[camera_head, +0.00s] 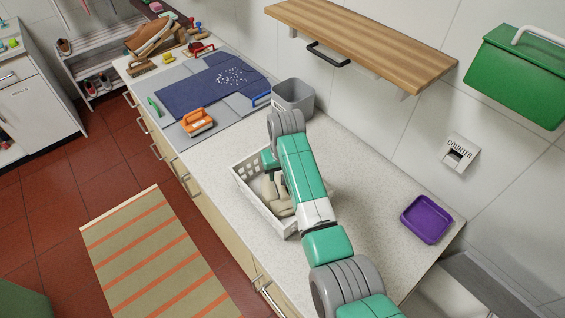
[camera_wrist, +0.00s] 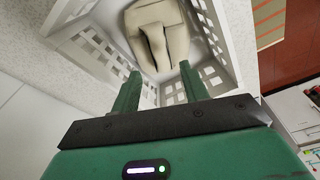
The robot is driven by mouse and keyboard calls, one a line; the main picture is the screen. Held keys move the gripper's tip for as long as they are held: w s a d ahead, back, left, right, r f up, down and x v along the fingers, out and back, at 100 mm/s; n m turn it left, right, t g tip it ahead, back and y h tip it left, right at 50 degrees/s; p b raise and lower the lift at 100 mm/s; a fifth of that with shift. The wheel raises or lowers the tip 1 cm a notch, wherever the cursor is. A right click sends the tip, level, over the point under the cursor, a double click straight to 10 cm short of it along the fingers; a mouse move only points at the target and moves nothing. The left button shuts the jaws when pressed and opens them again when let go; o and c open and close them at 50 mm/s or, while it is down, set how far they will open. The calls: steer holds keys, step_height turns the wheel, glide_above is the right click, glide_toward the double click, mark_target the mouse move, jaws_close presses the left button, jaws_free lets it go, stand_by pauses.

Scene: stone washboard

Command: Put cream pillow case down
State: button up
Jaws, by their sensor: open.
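The cream pillow case (camera_head: 274,196) lies crumpled inside a white slatted basket (camera_head: 248,197) on the counter. In the wrist view the pillow case (camera_wrist: 158,32) rests folded at the bottom of the white basket (camera_wrist: 215,50). My gripper (camera_wrist: 160,82) is open, its two green fingers reaching into or over the basket toward the pillow case. Nothing is between the fingers, and they appear apart from the cloth. In the head view my arm covers part of the basket and the cloth, and the fingertips are hidden.
A grey bin (camera_head: 294,97) stands just behind the basket by the wall. A purple tray (camera_head: 427,219) lies on the right part of the counter. A wooden shelf (camera_head: 365,40) overhangs the counter.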

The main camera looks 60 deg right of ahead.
steer(key=r, duration=0.5)
steer(key=shift+s+a, duration=0.25)
steer(key=shift+a, duration=0.05)
steer(key=w+a+r+n+t+h, duration=0.35)
steer(key=w+a+r+t, duration=0.35)
steer(key=w+a+r, duration=0.7)
steer(key=w+a+r+n+t, duration=0.1)
steer(key=w+a+r+t, duration=0.15)
steer(key=a+r, duration=0.45)
steer(key=w+a+r+n+t, duration=0.1)
steer(key=w+a+r+t, duration=0.1)
steer(key=a+r+t, duration=0.35)
steer(key=s+a+r+n+t+y, duration=0.2)
steer(key=s+a+r+t, duration=0.2)
steer(key=s+a+r, duration=0.4)
steer(key=s+a+r+n+t+y, duration=0.2)
steer(key=s+a+r, duration=0.7)
steer(key=a+r, duration=0.5)
steer(key=r+t+y, duration=0.1)
steer(key=t, duration=0.1)
steer(key=shift+a+t, duration=0.15)
steer(key=shift+t, duration=0.25)
